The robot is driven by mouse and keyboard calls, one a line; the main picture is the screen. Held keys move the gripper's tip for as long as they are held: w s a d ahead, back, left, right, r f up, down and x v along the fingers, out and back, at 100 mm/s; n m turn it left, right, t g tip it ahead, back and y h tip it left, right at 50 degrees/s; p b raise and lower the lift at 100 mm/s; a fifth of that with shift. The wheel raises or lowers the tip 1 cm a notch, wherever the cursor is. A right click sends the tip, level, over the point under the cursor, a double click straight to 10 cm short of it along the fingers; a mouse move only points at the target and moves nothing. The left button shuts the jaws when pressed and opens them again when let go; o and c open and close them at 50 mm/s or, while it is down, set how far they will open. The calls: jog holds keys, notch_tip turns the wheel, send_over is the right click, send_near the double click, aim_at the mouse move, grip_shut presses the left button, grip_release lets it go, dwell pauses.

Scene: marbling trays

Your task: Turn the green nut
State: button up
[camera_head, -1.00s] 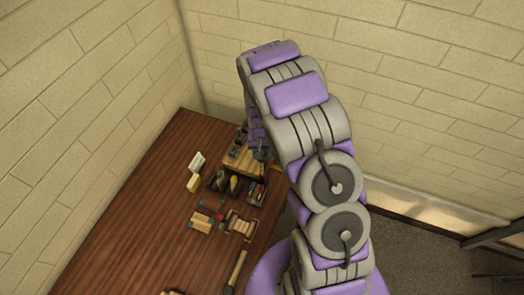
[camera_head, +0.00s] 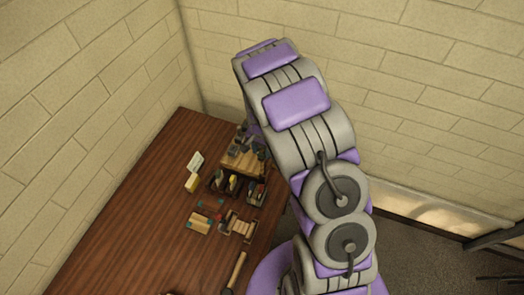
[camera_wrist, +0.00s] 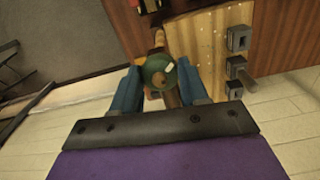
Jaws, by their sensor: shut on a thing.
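The green nut (camera_wrist: 154,68) shows in the wrist view as a round green piece with a pale mark and a brownish centre. My gripper (camera_wrist: 160,82) has its two blue fingers on either side of it and is shut on it. A brown rod shows above and below the nut. A light wooden board (camera_wrist: 205,45) lies beyond it. In the head view the wooden board (camera_head: 243,158) sits at the table's right edge, and my arm hides the nut and the fingertips.
Grey square blocks (camera_wrist: 238,38) stand on the board, right of my gripper. A dark divided box (camera_head: 217,182), a pale card (camera_head: 195,163), wooden pieces (camera_head: 200,222) and a long-handled tool (camera_head: 237,268) lie nearby. The left of the brown table (camera_head: 130,210) is clear.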

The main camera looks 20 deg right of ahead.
jog(key=shift+m, duration=0.4)
jog(key=shift+w, duration=0.1)
jog(key=o, duration=1.1)
jog(key=shift+c, duration=0.2)
jog(key=shift+r, duration=0.1)
notch_tip(320, 180, up, 17)
jog(key=b, duration=0.2)
jog(key=shift+a, duration=0.1)
